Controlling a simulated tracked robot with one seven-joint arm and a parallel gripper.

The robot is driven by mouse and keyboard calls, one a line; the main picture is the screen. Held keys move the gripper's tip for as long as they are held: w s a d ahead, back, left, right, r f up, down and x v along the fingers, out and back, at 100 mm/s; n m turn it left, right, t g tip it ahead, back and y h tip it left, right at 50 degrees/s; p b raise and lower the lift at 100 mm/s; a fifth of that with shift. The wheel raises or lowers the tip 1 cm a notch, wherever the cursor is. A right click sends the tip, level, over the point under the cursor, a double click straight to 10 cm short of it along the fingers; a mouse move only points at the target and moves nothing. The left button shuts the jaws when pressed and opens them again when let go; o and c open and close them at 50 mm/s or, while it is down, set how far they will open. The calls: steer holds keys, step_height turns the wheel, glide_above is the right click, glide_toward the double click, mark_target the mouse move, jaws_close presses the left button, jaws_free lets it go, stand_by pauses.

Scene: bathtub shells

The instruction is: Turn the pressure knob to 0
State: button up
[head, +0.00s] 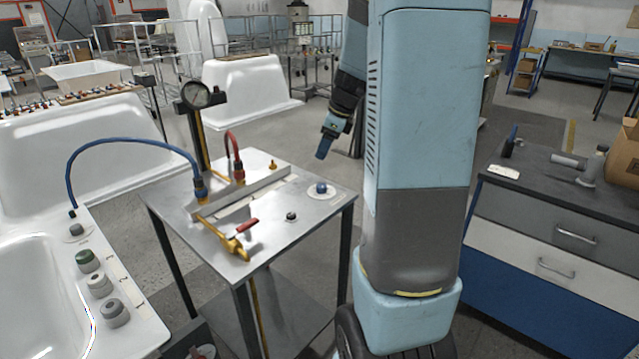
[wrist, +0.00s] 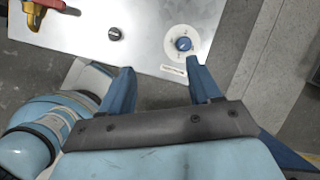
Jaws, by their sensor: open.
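A blue knob (head: 321,188) on a round white dial plate sits at the right side of the metal table top. In the wrist view the knob (wrist: 184,43) and a small label strip beside its dial are seen just beyond the right fingertip; the dial marks are too small to read. My gripper (head: 324,148) hangs beyond the table's far right edge in the head view, apart from the knob. In the wrist view my gripper (wrist: 159,70) has its two blue fingers spread, with nothing between them.
A small black knob (head: 291,216), a yellow valve with a red lever (head: 234,245), hoses and a gauge post (head: 199,96) stand on the metal table (head: 280,241). White tub shells (head: 76,135) are at left. A drawer cabinet (head: 560,216) stands at right.

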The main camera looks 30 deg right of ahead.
mark_target(322, 185)
steer(key=w+d+f+m, duration=0.3)
steer(key=d+f+m, duration=0.2)
steer(key=d, duration=0.1)
steer(key=x, duration=1.3)
steer(key=shift+w+a+f, duration=0.1)
steer(key=shift+a+f, duration=0.05)
steer(key=shift+f, duration=0.2)
steer(key=c, duration=1)
